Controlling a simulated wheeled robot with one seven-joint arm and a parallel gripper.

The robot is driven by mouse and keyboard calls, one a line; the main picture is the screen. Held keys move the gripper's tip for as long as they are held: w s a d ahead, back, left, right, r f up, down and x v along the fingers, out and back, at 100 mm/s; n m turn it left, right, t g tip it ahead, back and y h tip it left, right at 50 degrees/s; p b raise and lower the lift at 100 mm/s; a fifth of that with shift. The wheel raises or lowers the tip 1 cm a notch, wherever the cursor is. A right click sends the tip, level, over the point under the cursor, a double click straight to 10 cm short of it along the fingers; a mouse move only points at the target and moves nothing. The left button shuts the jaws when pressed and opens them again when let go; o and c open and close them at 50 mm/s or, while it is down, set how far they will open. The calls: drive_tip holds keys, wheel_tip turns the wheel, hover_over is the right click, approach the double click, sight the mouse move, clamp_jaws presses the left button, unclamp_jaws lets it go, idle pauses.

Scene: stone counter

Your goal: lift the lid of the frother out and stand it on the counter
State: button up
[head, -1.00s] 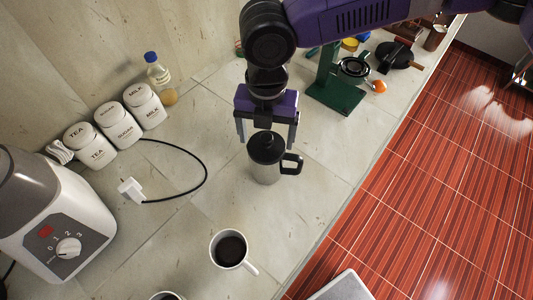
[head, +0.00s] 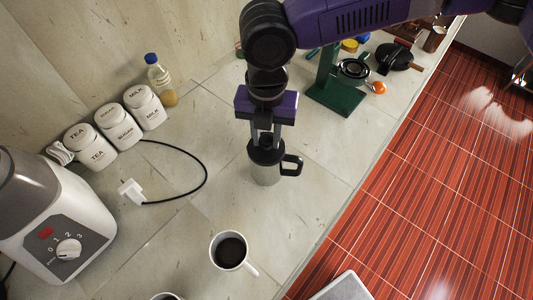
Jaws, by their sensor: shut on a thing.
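The frother (head: 266,173) is a steel jug with a black handle at its right, standing upright on the stone counter. Its black lid (head: 266,152) sits at the top of the jug. My gripper (head: 266,143) points down over the frother, and its two fingers are shut on the lid's knob. The fingers and the gripper body hide most of the knob. I cannot tell any gap between lid and jug.
A mug of dark liquid (head: 229,250) stands in front of the frother. A white plug (head: 132,191) with a black cord lies to the left, near white canisters (head: 118,127) and a blender (head: 58,225). A green stand (head: 335,88) is behind right. Counter left of the frother is clear.

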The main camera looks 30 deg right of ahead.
drive_tip(key=shift+r+p, duration=3.7)
drive_tip(key=shift+r, duration=3)
drive_tip(key=shift+d, duration=0.1)
drive_tip(key=w+d, duration=0.3)
drive_tip(key=d, duration=0.4)
drive_tip(key=w+d, duration=0.3)
drive_tip(key=d, duration=0.4)
drive_tip(key=shift+w, duration=0.25)
wheel_tip(320, 180, down, 14)
drive_tip(key=b, duration=0.6)
drive_tip(key=shift+r, duration=0.25)
